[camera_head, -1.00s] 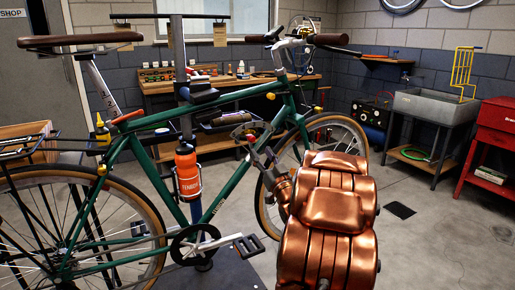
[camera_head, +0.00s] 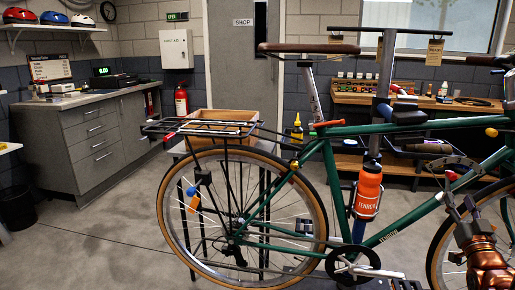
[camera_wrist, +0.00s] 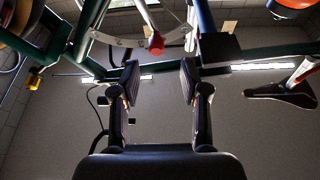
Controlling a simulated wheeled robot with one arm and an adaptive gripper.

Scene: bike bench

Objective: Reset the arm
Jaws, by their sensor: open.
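My gripper (camera_wrist: 159,88) is open in the wrist view, with its two dark fingers apart and nothing between them. The wrist view looks upward past the underside of the bike to the ceiling. In the head view my copper-coloured arm reaches in from the lower right, and the gripper (camera_head: 456,190) is close to the green bike frame (camera_head: 412,210). Whether it touches the frame I cannot tell. A red-tipped part (camera_wrist: 156,43) shows beyond the fingers in the wrist view.
The bike's rear wheel (camera_head: 166,215) and orange bottle (camera_head: 368,191) are left of my arm. A wooden crate (camera_head: 222,124) stands behind the rack. A grey cabinet (camera_head: 98,143) and red extinguisher (camera_head: 182,103) are at the left. The floor at the lower left is open.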

